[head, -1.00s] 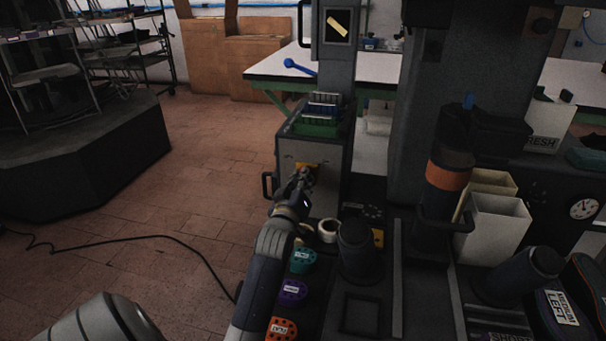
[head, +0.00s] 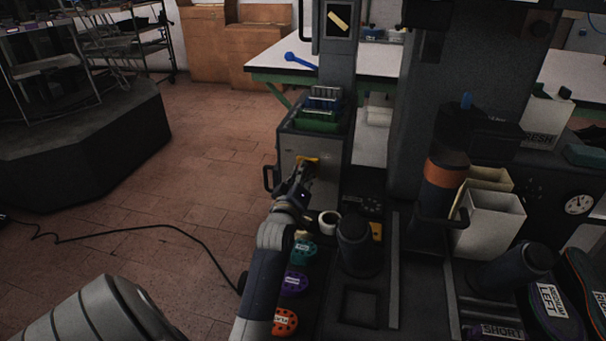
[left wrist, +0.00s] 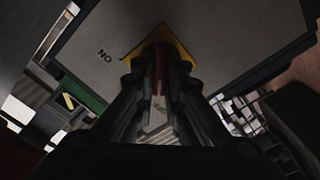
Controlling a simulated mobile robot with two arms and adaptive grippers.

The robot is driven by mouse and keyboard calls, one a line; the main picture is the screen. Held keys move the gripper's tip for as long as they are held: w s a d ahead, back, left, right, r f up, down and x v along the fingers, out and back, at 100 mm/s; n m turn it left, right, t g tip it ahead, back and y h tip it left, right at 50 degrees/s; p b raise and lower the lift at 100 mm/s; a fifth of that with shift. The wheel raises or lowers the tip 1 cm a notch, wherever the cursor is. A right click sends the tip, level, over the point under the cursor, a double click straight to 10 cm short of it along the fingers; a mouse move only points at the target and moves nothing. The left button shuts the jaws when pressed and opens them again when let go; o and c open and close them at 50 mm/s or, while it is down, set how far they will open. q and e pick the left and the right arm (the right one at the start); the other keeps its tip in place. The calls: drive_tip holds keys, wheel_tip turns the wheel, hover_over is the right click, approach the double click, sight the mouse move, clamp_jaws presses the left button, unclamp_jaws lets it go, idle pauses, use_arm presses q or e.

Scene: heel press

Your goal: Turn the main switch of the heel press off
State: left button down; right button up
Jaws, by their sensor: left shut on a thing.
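The main switch sits on a yellow plate (head: 313,160) on the front of a grey cabinet (head: 325,187) at the press's left. In the left wrist view the yellow plate (left wrist: 177,47) lies behind the fingertips. A red switch handle (left wrist: 158,78) stands between them. My left gripper (head: 303,176) is shut on this handle; in the left wrist view its fingers (left wrist: 158,72) flank the red piece. Lettering (left wrist: 105,56) that appears upside down, probably "ON", is beside the plate. The exact handle angle is hidden by the fingers. My right gripper is not in view.
Green and blue bins (head: 318,124) sit on top of the cabinet. A white tape roll (head: 329,222), a dark cylinder (head: 355,243) and several coloured heel pieces (head: 293,284) lie nearby. A white bin (head: 490,222) stands right. The brick floor (head: 180,170) at left is mostly open.

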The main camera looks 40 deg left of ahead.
use_arm(q)
drive_tip(key=shift+f, duration=0.1)
drive_tip(key=c, duration=1.7)
unclamp_jaws()
drive_tip(key=shift+o, duration=0.2)
drive_tip(key=v, duration=0.7)
drive_tip(key=shift+s, duration=0.25)
drive_tip(key=shift+d, duration=0.15)
